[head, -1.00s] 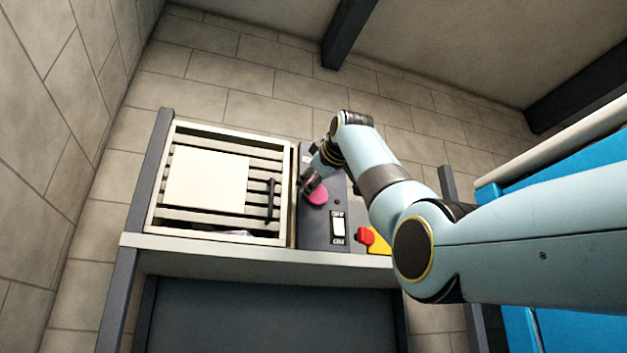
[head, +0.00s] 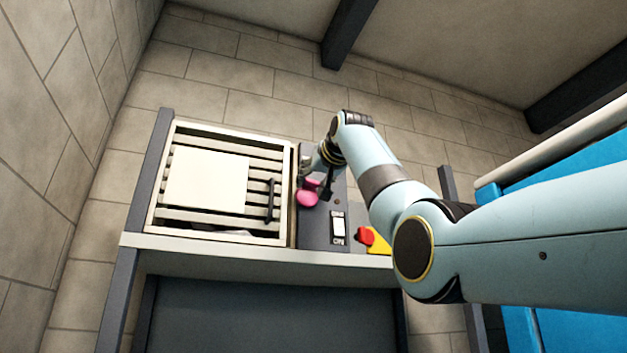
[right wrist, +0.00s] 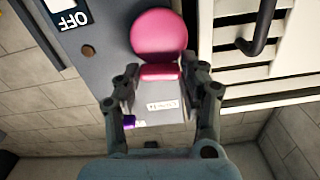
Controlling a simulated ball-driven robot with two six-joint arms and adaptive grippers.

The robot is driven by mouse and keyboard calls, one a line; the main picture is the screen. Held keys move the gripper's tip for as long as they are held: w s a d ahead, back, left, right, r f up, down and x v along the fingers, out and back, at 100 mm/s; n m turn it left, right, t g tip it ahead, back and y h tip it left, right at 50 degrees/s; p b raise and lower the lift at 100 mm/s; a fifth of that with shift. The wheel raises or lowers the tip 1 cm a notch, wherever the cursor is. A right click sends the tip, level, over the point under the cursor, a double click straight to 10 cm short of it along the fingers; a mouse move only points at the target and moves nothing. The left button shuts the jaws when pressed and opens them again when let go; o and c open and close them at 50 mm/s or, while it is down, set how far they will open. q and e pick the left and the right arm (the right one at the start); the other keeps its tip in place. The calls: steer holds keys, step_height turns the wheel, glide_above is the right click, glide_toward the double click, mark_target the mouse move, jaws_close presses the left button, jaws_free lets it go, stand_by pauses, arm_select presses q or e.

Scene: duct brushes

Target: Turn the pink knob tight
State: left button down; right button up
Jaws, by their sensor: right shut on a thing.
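The pink knob (head: 307,198) is on the dark panel (head: 316,233) right of the slatted door. It has a rounded lobe and a narrower grip part, and it also shows in the right wrist view (right wrist: 159,33). My right gripper (head: 314,184) reaches the knob from above. In the right wrist view its two fingers (right wrist: 160,78) stand on either side of the grip part and are shut on it. The rounded lobe sticks out beyond the fingers. My left gripper is in neither view.
The slatted door (head: 207,178) with a black handle (head: 271,200) is close left of the knob. Below the knob are a white switch (head: 338,227) and a red button (head: 364,236) on yellow. A purple-and-white item (right wrist: 134,124) shows in the right wrist view.

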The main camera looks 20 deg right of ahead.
steer(key=m, duration=0.4)
steer(key=shift+m, duration=0.3)
steer(key=m, duration=0.3)
steer(key=shift+m, duration=0.4)
steer(key=m, duration=0.4)
steer(key=shift+f, duration=0.1)
steer(key=shift+m, duration=2.1)
steer(key=o, duration=1.2)
steer(key=shift+w, duration=0.1)
steer(key=shift+c, duration=0.2)
steer(key=s, duration=1.2)
steer(key=shift+d, duration=0.2)
